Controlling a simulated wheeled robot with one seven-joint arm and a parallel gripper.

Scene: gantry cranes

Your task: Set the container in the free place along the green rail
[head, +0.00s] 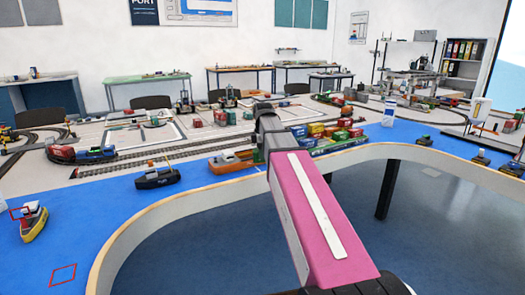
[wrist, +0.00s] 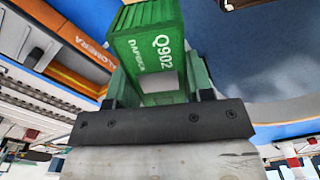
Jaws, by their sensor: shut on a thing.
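A green container (wrist: 150,45) with white lettering fills the upper middle of the wrist view. My gripper (wrist: 158,90) is shut on it, with the jaws at its two sides. The container juts away from the jaws. In the head view my pink arm reaches toward the quay, and its far end hides the jaws and the container. A ship with several coloured containers (head: 335,133) lies just right of the arm's end. I cannot make out the green rail or the free place for certain in either view.
An orange boat (head: 231,160) lies left of my arm's end; an orange hull (wrist: 70,70) shows in the wrist view. A dark tug (head: 157,178) and a yellow boat (head: 33,222) stand farther left on the blue surface. The table's curved rim (head: 130,228) runs in front.

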